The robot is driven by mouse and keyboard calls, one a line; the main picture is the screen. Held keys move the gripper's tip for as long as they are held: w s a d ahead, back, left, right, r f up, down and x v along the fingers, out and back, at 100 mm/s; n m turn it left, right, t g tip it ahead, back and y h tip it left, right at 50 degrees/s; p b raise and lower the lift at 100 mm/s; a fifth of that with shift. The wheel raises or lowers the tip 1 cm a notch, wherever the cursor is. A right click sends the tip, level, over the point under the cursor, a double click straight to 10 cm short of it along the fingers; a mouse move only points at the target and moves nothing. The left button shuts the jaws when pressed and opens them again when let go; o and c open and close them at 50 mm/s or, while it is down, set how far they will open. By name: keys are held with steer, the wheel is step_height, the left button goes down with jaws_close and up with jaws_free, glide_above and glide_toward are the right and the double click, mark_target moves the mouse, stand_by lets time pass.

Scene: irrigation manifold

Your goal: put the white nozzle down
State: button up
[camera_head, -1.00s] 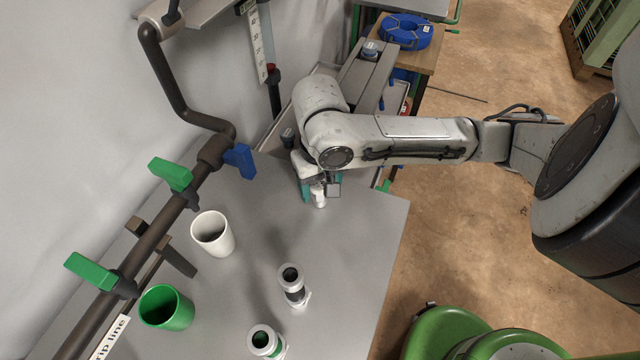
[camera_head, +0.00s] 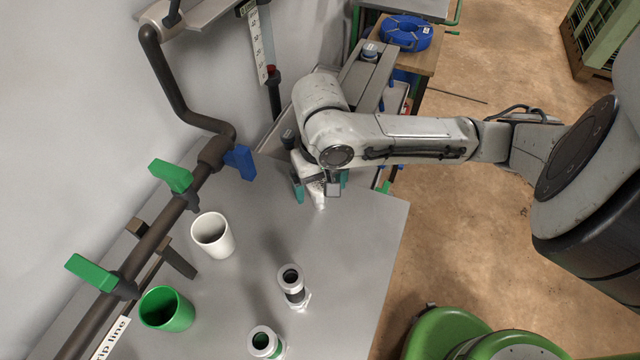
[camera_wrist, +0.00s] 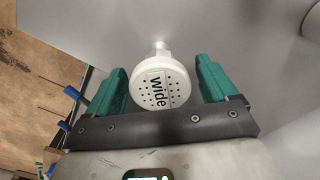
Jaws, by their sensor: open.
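The white nozzle (camera_wrist: 160,84) has a round, perforated face marked "wide" and shows between my two teal fingers in the wrist view. There is a gap on each side of it. In the head view the nozzle (camera_head: 319,197) is at the far part of the grey bench top (camera_head: 350,235), partly hidden by my gripper. My gripper (camera_head: 321,187) is open around it. In the wrist view the gripper (camera_wrist: 162,82) shows both fingers spread apart. I cannot tell for sure whether the nozzle's lower end touches the bench.
A white cup (camera_head: 213,236), a green cup (camera_head: 166,308) and two fittings, one dark-banded (camera_head: 293,287) and one green-banded (camera_head: 265,343), stand nearer on the bench. A dark pipe with green (camera_head: 171,176) and blue (camera_head: 240,161) valve handles runs along the left. The bench's right side is clear.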

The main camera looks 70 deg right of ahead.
step_height(320, 180, up, 11)
steer(key=p, duration=0.2)
steer(key=shift+r, duration=0.2)
stand_by(0.5)
